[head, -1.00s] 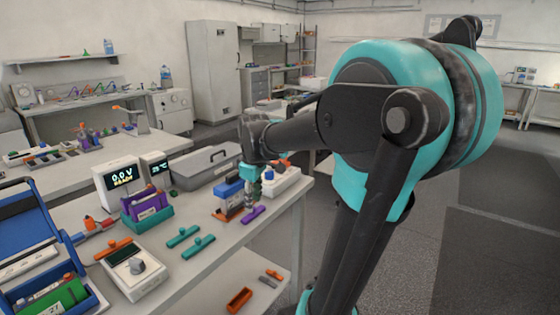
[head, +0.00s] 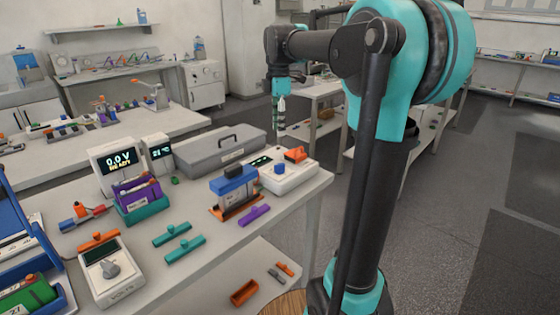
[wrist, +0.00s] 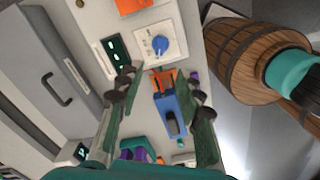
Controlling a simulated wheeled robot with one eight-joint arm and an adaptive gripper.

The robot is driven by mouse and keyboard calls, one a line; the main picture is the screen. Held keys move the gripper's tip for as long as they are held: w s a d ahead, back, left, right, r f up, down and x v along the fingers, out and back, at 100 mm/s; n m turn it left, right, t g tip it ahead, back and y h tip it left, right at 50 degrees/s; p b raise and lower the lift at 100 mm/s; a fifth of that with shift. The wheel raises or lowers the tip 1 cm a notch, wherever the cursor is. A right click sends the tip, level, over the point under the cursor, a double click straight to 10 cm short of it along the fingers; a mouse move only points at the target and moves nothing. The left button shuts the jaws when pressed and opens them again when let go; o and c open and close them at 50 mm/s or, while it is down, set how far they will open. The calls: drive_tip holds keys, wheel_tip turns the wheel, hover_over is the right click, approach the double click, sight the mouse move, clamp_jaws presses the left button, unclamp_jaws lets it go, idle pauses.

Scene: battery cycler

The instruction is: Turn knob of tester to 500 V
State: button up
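A white box (head: 290,172) with a blue knob (head: 280,168), a small dark display and an orange part stands near the bench's far right end. In the wrist view its blue knob (wrist: 160,45) sits on a pale dial with markings too small to read. Another white unit (head: 107,277) with a grey knob (head: 109,269), a dark display and a "VOLTS" label stands at the bench's front left. My gripper (head: 279,125) points down above the blue-knob box, apart from it. In the wrist view my gripper (wrist: 158,82) has its fingers wide apart with nothing held.
A blue-topped device (head: 234,187) on an orange base stands left of the box. A grey case (head: 220,148) lies behind. A screen reading 0.0 V (head: 118,162), a purple-and-teal holder (head: 141,202) and loose teal bars (head: 185,248) are further left.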

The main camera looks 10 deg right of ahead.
sight(279, 164)
wheel_tip(279, 164, down, 13)
drive_tip(key=shift+f, duration=0.15)
drive_tip(key=shift+c, duration=0.6)
clamp_jaws()
